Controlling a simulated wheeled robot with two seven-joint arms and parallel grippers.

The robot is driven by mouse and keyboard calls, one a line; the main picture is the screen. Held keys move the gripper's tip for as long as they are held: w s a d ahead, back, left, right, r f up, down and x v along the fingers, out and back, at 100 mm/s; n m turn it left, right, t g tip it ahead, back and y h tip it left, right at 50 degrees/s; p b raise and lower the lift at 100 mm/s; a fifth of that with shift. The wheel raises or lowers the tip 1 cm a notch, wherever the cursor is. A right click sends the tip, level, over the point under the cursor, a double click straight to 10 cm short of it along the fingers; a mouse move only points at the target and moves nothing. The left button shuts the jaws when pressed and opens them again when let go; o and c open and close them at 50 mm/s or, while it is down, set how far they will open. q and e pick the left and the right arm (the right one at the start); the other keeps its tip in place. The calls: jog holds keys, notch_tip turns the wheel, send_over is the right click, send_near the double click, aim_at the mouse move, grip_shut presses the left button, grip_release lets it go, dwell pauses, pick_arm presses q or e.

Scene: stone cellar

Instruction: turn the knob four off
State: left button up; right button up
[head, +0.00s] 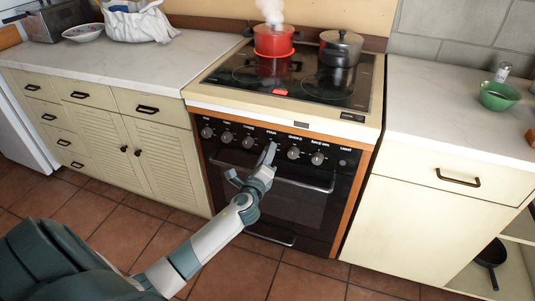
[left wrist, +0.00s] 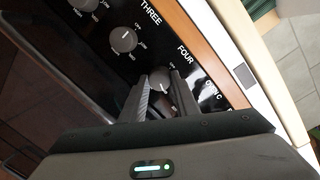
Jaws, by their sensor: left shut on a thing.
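Knob four (left wrist: 160,79) is a round grey knob on the black oven panel, under the label FOUR in the left wrist view. My left gripper (left wrist: 162,84) has a finger on either side of it and is shut on it. In the head view my left gripper (head: 268,157) is at the oven front and hides the knob below its label. The oven (head: 300,205) carries a row of several knobs; the knob labelled THREE (left wrist: 124,40) is beside knob four. My right gripper is in neither view.
A steaming red pot (head: 273,40) and a dark lidded pot (head: 341,47) stand on the black hob (head: 318,90). A red light (head: 280,92) shows at the hob's front. The oven handle (head: 305,184) runs below the knobs. A green bowl (head: 499,96) stands on the right counter.

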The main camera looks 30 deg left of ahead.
pick_arm(q)
jog(key=shift+n, duration=1.6)
jog(key=n+p, duration=0.1)
jog(key=n, duration=0.1)
jog(key=shift+r+n, duration=0.1)
jog(key=shift+n, duration=0.2)
jog(key=n+p, duration=0.1)
jog(key=n, duration=0.2)
jog(key=shift+a+h+p, duration=0.1)
jog(key=shift+h+p, duration=0.2)
jog(key=shift+h, duration=0.1)
jog(key=n+p, duration=0.1)
jog(key=n, duration=0.1)
jog(key=n+p, duration=0.1)
jog(key=n, duration=0.1)
jog(key=shift+n+g+h, duration=0.3)
jog(key=n+p, duration=0.1)
jog(key=n, duration=0.2)
jog(key=shift+a+p, duration=0.1)
jog(key=shift+p, duration=0.25)
jog(key=n+h+p, duration=0.1)
jog(key=n, duration=0.3)
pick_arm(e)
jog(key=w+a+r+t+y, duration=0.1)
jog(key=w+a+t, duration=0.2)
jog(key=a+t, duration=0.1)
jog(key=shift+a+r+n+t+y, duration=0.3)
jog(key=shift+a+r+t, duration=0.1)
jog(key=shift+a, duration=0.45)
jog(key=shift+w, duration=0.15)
